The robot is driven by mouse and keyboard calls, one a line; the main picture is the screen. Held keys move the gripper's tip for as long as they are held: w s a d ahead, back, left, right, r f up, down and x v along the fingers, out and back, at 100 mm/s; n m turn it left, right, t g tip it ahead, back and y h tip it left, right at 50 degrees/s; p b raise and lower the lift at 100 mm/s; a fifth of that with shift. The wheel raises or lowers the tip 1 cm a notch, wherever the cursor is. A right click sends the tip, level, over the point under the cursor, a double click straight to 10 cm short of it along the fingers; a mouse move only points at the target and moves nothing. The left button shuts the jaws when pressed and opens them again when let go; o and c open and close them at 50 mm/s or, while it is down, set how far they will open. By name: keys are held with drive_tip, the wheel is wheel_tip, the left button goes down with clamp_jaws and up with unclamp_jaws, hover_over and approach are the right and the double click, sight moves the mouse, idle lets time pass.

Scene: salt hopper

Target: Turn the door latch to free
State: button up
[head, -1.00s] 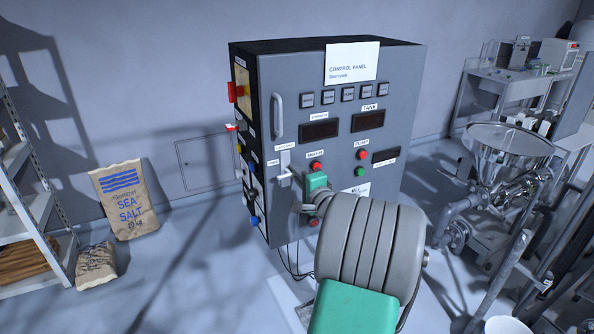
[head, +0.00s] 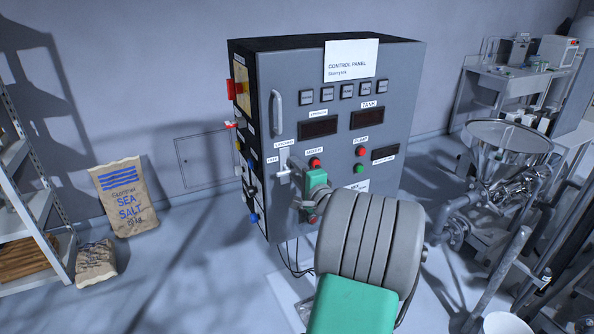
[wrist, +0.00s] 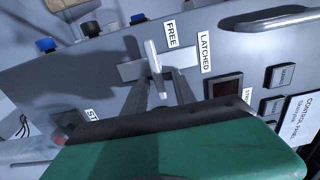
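The door latch (head: 283,173) is on the front of the grey control panel (head: 400,95), a pale lever on an upright plate. Its lever lies crosswise to the plate, with one end toward the FREE label (head: 272,160). The LATCHED label (head: 284,145) sits above the plate. In the wrist view, the lever (wrist: 153,53) points to the side of the FREE label (wrist: 171,34), while the LATCHED label (wrist: 205,52) is beyond the plate's right end. My gripper (wrist: 161,80) is at the latch, its fingers apart on either side of the lever; contact is unclear.
A door handle (head: 277,114) is above the latch. Red and green buttons (head: 361,168) and displays (head: 318,128) lie to the right. Colored knobs (head: 253,218) stick out of the panel's left side.

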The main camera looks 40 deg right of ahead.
drive_tip(key=shift+s, duration=0.15)
drive_tip(key=b+v, duration=0.2)
drive_tip(key=v, duration=0.5)
drive_tip(key=shift+s+a, duration=0.2)
drive_tip(key=shift+s, duration=0.1)
